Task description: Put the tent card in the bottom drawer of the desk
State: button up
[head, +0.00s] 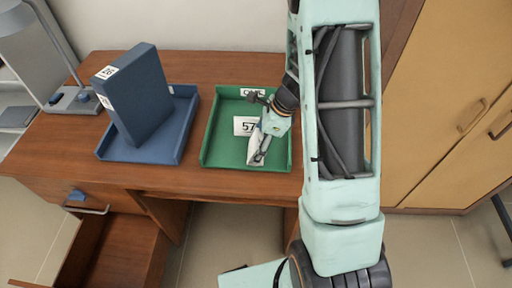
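A white tent card (243,125) marked "57" is in the green tray (216,160) on the desk (230,183). My gripper (256,161) reaches down over the tray, just right of and in front of the card. Its fingers are small and partly hidden by my wrist, so I cannot tell whether they are open or whether they touch the card. The bottom drawer (105,250) at the desk's left is pulled out, and the part of its inside that shows looks empty. The picture's lower edge cuts it off.
A blue tray (177,150) holding a tilted dark blue box file (140,95) stands left of the green tray. A grey lamp (72,100) stands at the back left. The upper drawer's handle (88,209) is above the open drawer. Wooden cabinets (450,80) stand at right.

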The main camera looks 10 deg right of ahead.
jog(key=c, duration=0.7)
jog(key=shift+r, duration=0.15)
